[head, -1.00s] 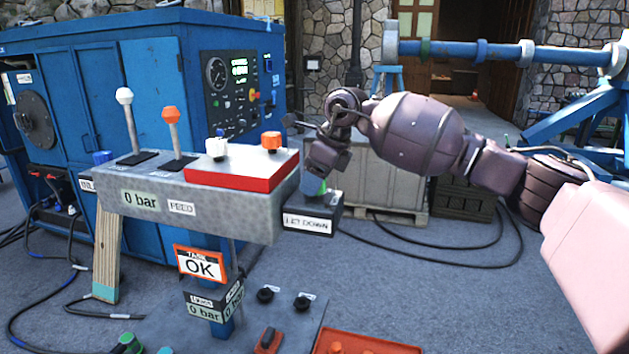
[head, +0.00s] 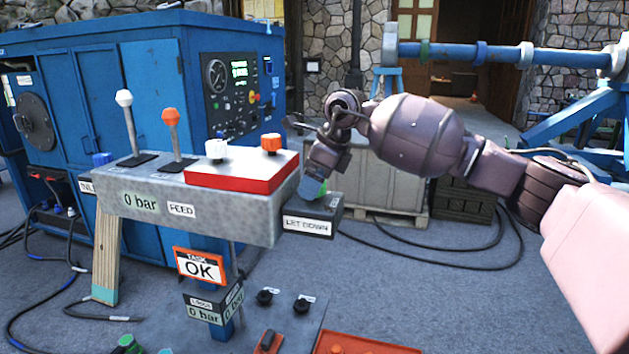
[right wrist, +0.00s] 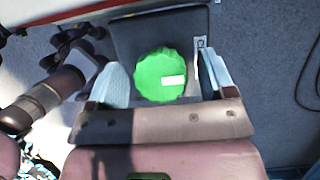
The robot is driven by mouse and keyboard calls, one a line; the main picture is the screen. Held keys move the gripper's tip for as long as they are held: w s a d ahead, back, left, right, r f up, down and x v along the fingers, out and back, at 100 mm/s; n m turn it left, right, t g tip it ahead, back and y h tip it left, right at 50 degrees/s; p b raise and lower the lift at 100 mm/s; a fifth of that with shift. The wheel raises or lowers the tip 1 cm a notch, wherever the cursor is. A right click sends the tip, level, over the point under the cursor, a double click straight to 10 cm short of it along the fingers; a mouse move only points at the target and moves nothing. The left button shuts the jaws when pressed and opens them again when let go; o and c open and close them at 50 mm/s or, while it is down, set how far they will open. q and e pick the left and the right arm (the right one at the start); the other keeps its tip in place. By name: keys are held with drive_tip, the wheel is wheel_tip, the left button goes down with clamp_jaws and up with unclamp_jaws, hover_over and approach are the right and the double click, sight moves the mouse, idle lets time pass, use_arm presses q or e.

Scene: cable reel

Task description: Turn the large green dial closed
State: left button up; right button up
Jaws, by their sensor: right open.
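The large green dial (right wrist: 156,80) is a scalloped knob with a small white mark, on top of a dark box (right wrist: 130,32). In the head view this box, labelled LET DOWN (head: 308,226), sits at the right end of the grey console, and my gripper mostly hides the dial. My right gripper (head: 317,188) is over the box, pointing down. In the right wrist view my right gripper (right wrist: 163,78) is open, with one pale blue finger on each side of the dial. I cannot tell whether the fingers touch it. My left gripper is in neither view.
The grey console (head: 190,208) carries two levers (head: 128,125) and a red block (head: 243,172) with white and orange knobs. A smaller green knob (head: 127,344) is at the bottom. Cables lie on the open floor to the right.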

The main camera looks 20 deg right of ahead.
drive_tip(key=v, duration=1)
drive_tip(key=shift+d+r, duration=0.15)
drive_tip(key=shift+r, duration=0.2)
drive_tip(key=shift+s, duration=0.15)
